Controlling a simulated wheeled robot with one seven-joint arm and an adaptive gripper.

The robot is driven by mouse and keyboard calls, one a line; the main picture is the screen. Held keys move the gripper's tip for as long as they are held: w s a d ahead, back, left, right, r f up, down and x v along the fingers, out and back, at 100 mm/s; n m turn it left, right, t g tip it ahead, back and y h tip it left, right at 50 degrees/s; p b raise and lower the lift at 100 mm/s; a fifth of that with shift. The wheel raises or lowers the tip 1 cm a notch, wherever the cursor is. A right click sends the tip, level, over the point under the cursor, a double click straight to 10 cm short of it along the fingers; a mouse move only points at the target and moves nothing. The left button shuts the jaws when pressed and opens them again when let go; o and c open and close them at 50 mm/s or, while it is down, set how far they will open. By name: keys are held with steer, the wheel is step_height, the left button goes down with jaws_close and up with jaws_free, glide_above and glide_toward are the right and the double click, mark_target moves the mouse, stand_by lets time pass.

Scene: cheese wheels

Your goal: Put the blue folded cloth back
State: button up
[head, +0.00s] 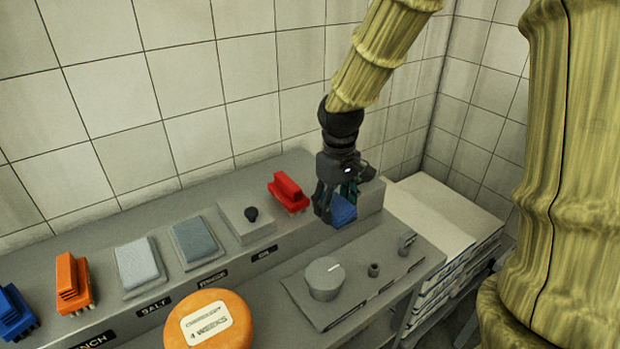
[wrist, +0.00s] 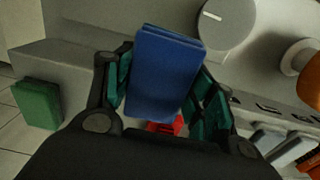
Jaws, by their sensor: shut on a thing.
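The blue folded cloth (head: 343,211) is a bright blue, thick folded block near the right end of the grey ledge. My gripper (head: 337,199) points down and is shut on it. In the wrist view the cloth (wrist: 164,72) sits between the two green-padded fingers, a little tilted, and its far end sticks out past them. The fingers hide part of it in the head view. I cannot tell whether its lower edge touches the ledge.
A red brush (head: 288,192) stands just left of my gripper. Further left are a black-knobbed block (head: 247,220), two greyish folded pads (head: 195,242), an orange brush (head: 74,284) and a blue brush (head: 16,312). A round dial (head: 325,279) and an orange cheese wheel (head: 208,322) are in front.

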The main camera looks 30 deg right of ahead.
steer(key=shift+w+d+r, duration=0.1)
steer(key=shift+w+r, duration=0.1)
steer(key=shift+w, duration=0.05)
steer(key=w+d+p, duration=0.1)
steer(key=w+d, duration=0.1)
steer(key=w, duration=0.2)
steer(key=w+d+f+p, duration=0.1)
steer(key=w+d, duration=0.1)
steer(key=w, duration=0.3)
steer(key=w+d+p, duration=0.2)
steer(key=w, duration=0.2)
steer(key=shift+w+f, duration=0.2)
steer(key=shift+f, duration=0.05)
steer(key=shift+w+d+r, duration=0.1)
steer(key=shift+w, duration=0.15)
steer(key=shift+w+f+p, duration=0.1)
steer(key=shift+f+p, duration=0.9)
steer(key=shift+f, duration=0.85)
steer(key=shift+f, duration=0.1)
steer(key=o, duration=0.9)
step_height(320, 180, up, 12)
steer(key=b, duration=0.2)
steer(key=shift+b, duration=0.35)
